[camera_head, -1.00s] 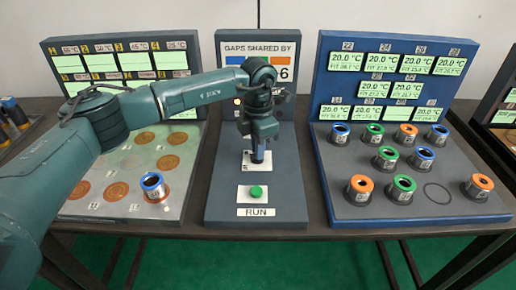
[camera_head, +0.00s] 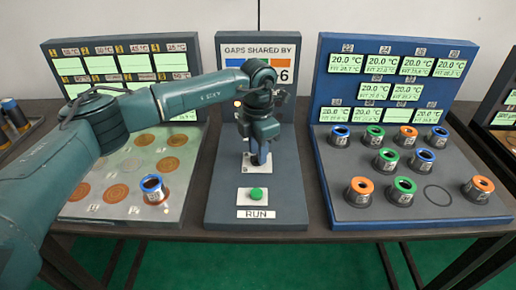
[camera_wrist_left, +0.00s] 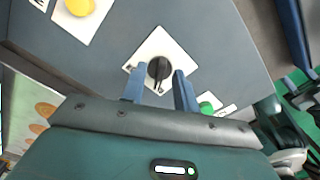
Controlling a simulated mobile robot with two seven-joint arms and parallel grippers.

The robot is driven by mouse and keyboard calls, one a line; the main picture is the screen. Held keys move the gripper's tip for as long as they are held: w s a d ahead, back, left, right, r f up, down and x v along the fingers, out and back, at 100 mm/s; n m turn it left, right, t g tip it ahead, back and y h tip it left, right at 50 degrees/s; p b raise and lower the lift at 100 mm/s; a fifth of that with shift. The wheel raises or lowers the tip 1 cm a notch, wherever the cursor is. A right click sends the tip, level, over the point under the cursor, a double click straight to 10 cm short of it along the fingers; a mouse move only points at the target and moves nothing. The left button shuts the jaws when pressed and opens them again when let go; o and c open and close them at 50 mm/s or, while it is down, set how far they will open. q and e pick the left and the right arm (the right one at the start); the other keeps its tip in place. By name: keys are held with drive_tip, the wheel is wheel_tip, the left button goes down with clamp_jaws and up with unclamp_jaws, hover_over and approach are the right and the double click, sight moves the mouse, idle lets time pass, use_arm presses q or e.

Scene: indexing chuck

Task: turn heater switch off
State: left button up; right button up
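A dark rotary knob (camera_wrist_left: 158,70) sits on a white square plate (camera_wrist_left: 177,45) on the grey middle panel. My left gripper (camera_wrist_left: 158,79) is over it with its two blue fingers apart, one to each side of the knob's lower end. I cannot tell whether the fingers touch the knob. In the head view my left gripper (camera_head: 258,158) points down at the plate and hides most of the knob. Teal and dark parts at the right edge of the wrist view look like my right arm; its gripper (camera_wrist_left: 300,80) is too cut off to read.
A green RUN button (camera_head: 257,193) lies just in front of the knob. A lit amber lamp (camera_head: 238,103) is behind it. A blue panel (camera_head: 438,205) with ringed cylinders stands at right. A silver plate (camera_head: 113,210) with one blue-ringed cylinder (camera_head: 154,187) is at left.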

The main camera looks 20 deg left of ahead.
drive_tip(key=shift+w, duration=0.1)
use_arm(q)
drive_tip(key=shift+r, duration=0.15)
wheel_tip(320, 180, up, 13)
drive_tip(key=b, duration=0.1)
use_arm(e)
drive_tip(key=shift+a+f, duration=0.15)
drive_tip(key=shift+f, duration=0.05)
